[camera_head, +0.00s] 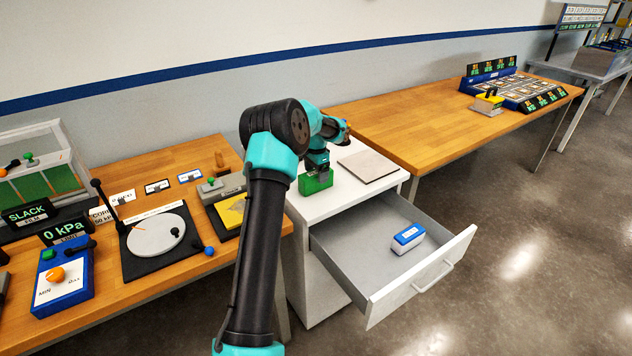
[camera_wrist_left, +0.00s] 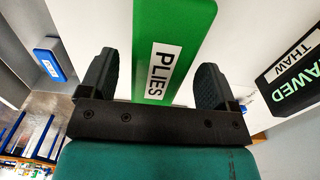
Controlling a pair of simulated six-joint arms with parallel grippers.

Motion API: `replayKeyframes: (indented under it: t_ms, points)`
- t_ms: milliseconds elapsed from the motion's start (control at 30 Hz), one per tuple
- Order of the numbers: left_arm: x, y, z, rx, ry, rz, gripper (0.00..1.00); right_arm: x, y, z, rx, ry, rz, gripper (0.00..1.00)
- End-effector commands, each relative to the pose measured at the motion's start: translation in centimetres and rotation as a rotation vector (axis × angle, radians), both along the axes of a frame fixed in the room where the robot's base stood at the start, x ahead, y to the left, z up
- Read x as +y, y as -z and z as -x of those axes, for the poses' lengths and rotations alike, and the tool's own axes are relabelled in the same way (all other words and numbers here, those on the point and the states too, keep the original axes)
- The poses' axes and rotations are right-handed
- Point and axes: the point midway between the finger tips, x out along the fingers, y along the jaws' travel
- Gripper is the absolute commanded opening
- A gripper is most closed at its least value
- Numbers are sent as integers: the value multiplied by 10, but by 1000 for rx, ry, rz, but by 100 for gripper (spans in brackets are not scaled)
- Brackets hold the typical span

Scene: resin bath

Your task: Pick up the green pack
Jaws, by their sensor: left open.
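The green pack (camera_head: 316,183) stands on the white cabinet top, directly below my left gripper (camera_head: 318,168) in the head view. In the left wrist view the green pack (camera_wrist_left: 178,30) carries a white label reading "PLIES". There it lies between the two dark fingers of my left gripper (camera_wrist_left: 153,80), which are open with a visible gap on each side of it. The gripper partly covers the pack's top in the head view. My right gripper is in neither view.
An open drawer (camera_head: 335,253) below the cabinet top holds a blue and white box (camera_head: 408,238). A flat beige board (camera_head: 368,166) lies right of the pack. Wooden benches with instruments stand left and right. A dark "THAWED" sign (camera_wrist_left: 293,80) shows in the wrist view.

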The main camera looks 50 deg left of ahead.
Motion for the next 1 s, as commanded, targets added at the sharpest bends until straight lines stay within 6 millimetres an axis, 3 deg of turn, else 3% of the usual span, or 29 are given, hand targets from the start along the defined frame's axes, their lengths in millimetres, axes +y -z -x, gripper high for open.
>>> replayKeyframes:
  t_ms: [133,300,800,1000]
  points:
    - [-2,23,3,3,1,1,83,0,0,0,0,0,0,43]
    - [-1,38,2,2,1,0,83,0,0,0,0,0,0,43]
    - [-1,39,2,1,0,0,83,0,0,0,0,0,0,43]
    - [-1,39,2,1,0,0,64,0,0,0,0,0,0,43]
